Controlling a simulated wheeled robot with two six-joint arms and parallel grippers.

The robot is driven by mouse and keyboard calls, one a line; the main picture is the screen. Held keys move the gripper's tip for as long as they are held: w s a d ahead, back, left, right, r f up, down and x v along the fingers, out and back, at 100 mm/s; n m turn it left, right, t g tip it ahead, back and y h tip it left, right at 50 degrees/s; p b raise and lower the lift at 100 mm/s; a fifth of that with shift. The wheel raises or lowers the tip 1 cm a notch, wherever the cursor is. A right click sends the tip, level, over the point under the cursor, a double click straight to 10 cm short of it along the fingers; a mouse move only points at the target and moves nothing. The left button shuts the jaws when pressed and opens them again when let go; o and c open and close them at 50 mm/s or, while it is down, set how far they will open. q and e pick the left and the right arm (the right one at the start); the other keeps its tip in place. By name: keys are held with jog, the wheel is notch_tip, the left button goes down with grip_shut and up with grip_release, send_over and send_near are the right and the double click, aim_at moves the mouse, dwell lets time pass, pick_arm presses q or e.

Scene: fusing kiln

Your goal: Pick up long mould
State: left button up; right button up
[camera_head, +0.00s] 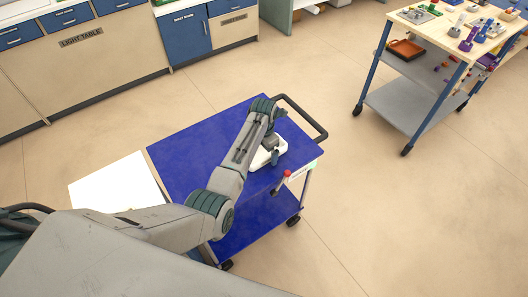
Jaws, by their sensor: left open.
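A small white piece (259,160), which looks like the long mould, lies on the blue cart top (190,145) near its right end. My left arm reaches over the cart and partly hides this piece. My left gripper (275,158) points down right at the white piece and is open. The gap between its fingers is too small to make out, and I cannot tell whether they touch the piece. My right gripper is not in view.
The cart has a black handle (306,117) at its far right end and a lower blue shelf. A white panel (115,182) lies left of the cart. A wooden-topped trolley (450,42) with tools stands at the upper right. Cabinets line the back. Floor at right is clear.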

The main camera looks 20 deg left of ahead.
pick_arm(q)
jog(key=c, duration=1.3)
jog(key=shift+o, duration=0.2)
jog(key=shift+r, duration=0.2)
